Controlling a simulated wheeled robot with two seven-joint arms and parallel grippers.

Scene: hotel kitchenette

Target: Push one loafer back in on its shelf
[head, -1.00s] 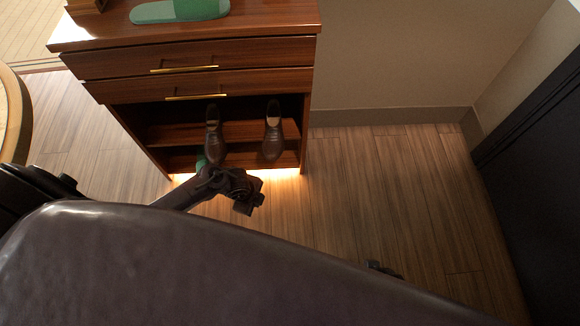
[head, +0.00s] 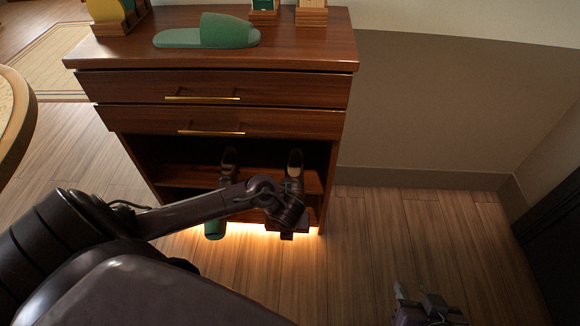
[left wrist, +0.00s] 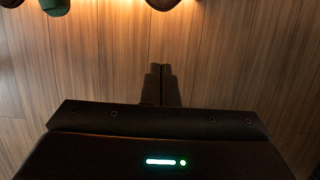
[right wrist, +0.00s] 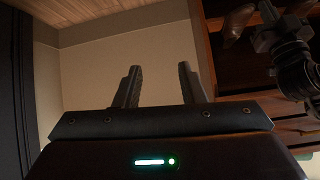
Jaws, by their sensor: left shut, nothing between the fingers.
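Two dark brown loafers stand side by side on the open shelf, the left loafer (head: 229,158) and the right loafer (head: 294,168). My left forearm and wrist partly cover them. My left gripper (head: 287,233) is in front of the right loafer, low by the cabinet front; contact cannot be told. In the left wrist view its fingers (left wrist: 161,84) are together and empty. My right gripper (head: 425,302) is at the lower right, over the floor and away from the cabinet. Its fingers stand apart and empty in the right wrist view (right wrist: 158,88).
A round table (head: 15,115) is at left. The floor right of the cabinet (head: 380,240) is clear.

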